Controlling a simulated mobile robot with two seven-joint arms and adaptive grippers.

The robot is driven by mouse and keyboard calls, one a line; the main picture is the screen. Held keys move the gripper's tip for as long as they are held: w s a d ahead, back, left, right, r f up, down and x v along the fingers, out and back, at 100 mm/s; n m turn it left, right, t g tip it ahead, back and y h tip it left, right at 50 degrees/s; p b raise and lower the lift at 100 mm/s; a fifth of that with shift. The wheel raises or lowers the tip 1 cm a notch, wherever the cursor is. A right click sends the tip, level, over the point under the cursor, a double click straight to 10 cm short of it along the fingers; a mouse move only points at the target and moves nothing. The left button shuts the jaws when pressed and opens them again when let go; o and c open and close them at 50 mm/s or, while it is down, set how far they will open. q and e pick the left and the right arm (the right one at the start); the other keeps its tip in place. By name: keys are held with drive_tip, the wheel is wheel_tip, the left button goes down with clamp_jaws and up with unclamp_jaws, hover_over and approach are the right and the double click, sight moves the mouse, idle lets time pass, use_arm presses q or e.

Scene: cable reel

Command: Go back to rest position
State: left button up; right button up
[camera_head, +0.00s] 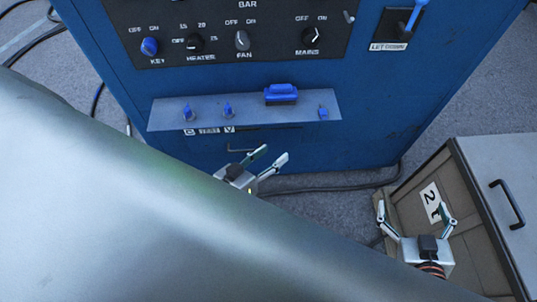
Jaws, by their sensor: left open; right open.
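My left gripper (268,160) is open and empty in the head view, in front of the lower part of the blue cabinet (370,130). Its two fingers point up and to the right, below the cabinet's small shelf. My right gripper (417,211) is open and empty at the lower right, its fingers spread in front of a crate. A large silvery surface covers the lower left and hides most of both arms.
The cabinet has a black panel (270,50) with knobs and a grey shelf (170,117) with blue fittings. A crate (480,250) with a dark handle (508,204) stands at right. A cable (340,187) runs along the grey floor; other cables lie at upper left.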

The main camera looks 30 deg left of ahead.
use_arm(q)
drive_tip(key=shift+s+f, duration=0.1)
drive_tip(key=shift+f, duration=0.1)
drive_tip(key=s+a+f+m+g+y, duration=0.1)
drive_tip(key=s+a+f+m+g, duration=0.1)
drive_tip(key=s+f, duration=0.5)
wheel_tip(320, 180, down, 3)
drive_tip(key=m+g, duration=0.1)
drive_tip(key=m, duration=0.1)
drive_tip(key=shift+a+r+m+g+y, duration=0.2)
drive_tip(key=shift+a+m+g+y, duration=0.1)
drive_tip(key=shift+m, duration=0.1)
use_arm(e)
drive_tip(key=s+f+g, duration=0.1)
drive_tip(key=s+f, duration=0.2)
drive_tip(key=f, duration=0.4)
drive_tip(key=s+f+m+g, duration=0.1)
drive_tip(key=s+f, duration=0.3)
drive_tip(key=f, duration=0.2)
drive_tip(key=shift+s+d+f+g+h, duration=0.15)
drive_tip(key=shift+d+f+g+h, duration=0.1)
drive_tip(key=shift+f+g+h, duration=0.1)
use_arm(q)
drive_tip(key=shift+s, duration=0.1)
